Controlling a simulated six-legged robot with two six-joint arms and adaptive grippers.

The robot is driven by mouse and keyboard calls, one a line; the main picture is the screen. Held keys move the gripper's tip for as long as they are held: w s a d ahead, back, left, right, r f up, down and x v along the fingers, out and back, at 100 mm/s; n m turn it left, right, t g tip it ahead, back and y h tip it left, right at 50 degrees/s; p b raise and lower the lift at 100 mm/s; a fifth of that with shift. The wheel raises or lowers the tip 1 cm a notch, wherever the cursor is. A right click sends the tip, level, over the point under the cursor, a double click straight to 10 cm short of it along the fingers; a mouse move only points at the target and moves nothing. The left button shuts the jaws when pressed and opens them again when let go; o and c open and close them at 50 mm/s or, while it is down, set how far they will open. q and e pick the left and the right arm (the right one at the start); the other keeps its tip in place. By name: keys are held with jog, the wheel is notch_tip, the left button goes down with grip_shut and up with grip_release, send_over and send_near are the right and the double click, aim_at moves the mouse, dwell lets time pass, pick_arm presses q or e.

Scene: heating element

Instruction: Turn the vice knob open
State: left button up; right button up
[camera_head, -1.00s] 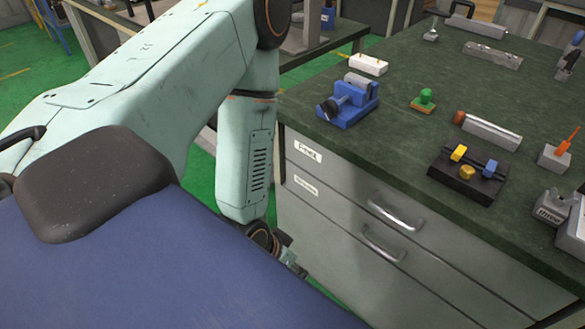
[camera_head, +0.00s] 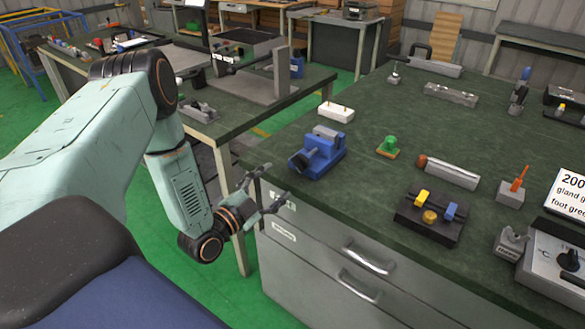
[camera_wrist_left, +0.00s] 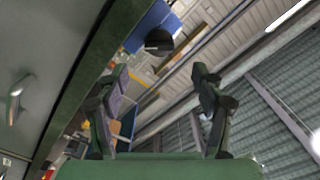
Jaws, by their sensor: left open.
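The blue vice (camera_head: 319,153) sits on the green bench top near its left corner. Its dark knob (camera_head: 299,162) faces the left front edge. In the left wrist view the vice's blue body (camera_wrist_left: 151,24) and round black knob (camera_wrist_left: 159,41) show past the bench edge, above and between the fingers. My left gripper (camera_head: 272,187) is open and empty, just off the bench's left front corner, lower than the vice and apart from it. Its two spread fingers also show in the left wrist view (camera_wrist_left: 160,85). My right gripper is in no view.
The green bench top (camera_head: 350,190) holds a white block (camera_head: 336,112), a green-knobbed piece (camera_head: 388,147), a grey cylinder (camera_head: 449,172) and a black fixture (camera_head: 430,216). Drawers with handles (camera_head: 368,258) are below. Another bench (camera_head: 230,118) stands at the back left.

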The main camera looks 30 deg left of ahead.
aim_at(296, 166)
pick_arm(q)
jog(key=w, duration=0.2)
jog(key=w+b, duration=0.1)
jog(key=w, duration=0.4)
jog(key=shift+d, duration=0.3)
jog(key=shift+w+a, duration=0.1)
jog(key=shift+w, duration=0.15)
jog(key=shift+c, duration=0.2)
jog(key=c, duration=1.1)
